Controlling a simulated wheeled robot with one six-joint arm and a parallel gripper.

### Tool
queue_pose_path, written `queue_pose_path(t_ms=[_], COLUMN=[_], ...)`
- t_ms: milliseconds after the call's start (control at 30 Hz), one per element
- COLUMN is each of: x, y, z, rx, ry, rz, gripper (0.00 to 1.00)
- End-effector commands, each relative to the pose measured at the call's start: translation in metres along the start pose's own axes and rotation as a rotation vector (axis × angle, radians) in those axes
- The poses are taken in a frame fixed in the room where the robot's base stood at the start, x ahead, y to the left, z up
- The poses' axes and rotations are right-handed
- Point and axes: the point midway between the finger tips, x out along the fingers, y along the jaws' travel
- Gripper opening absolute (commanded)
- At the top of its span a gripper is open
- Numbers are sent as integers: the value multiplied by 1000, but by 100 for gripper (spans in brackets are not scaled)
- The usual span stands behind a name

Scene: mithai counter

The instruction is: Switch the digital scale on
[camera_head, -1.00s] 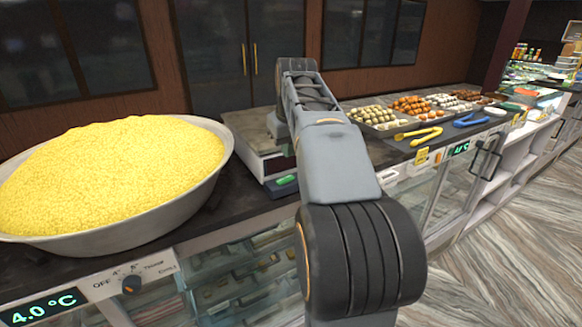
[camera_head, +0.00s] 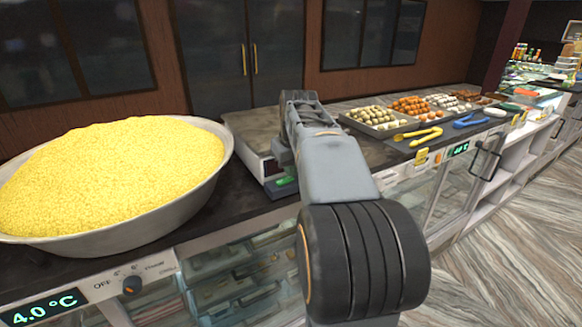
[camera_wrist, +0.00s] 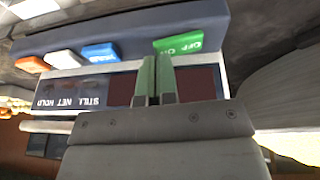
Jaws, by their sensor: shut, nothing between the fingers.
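The digital scale (camera_head: 252,148) stands on the counter beside the big bowl, with a flat grey top and pale body. In the wrist view its panel (camera_wrist: 130,42) appears upside down. A green switch (camera_wrist: 180,45) marked OFF and ON sits on it, with blue, white and orange buttons to the left. A dark reddish window shows behind the fingers, with no lit digits visible. My gripper (camera_wrist: 158,60) is shut and empty, its tips right at the green switch's lower left edge. I cannot tell whether they touch it. In the head view my arm hides the gripper.
A wide metal bowl (camera_head: 218,165) heaped with yellow grains stands close on the left. Trays of sweets (camera_head: 385,127), yellow tongs (camera_head: 420,137) and blue tongs (camera_head: 472,121) lie to the right. The counter front carries a knob (camera_head: 131,285) and glass doors.

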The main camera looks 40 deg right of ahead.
Motion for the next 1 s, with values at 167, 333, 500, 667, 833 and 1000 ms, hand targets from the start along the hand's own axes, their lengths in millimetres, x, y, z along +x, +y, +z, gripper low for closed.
queue_pose_path(t_ms=[167, 333, 500, 667, 833, 1000], x=[10, 10, 9, 6, 3, 3], y=[5, 5, 2, -5, -10, -10], z=[3, 3, 3, 2, 1, 1], rx=[1, 1, 0, -3, -1, 0], ry=[-1, -4, -5, -4, -2, -2], rz=[0, -1, -2, -2, -1, 0], gripper=[0, 0, 0, 0, 0, 0])
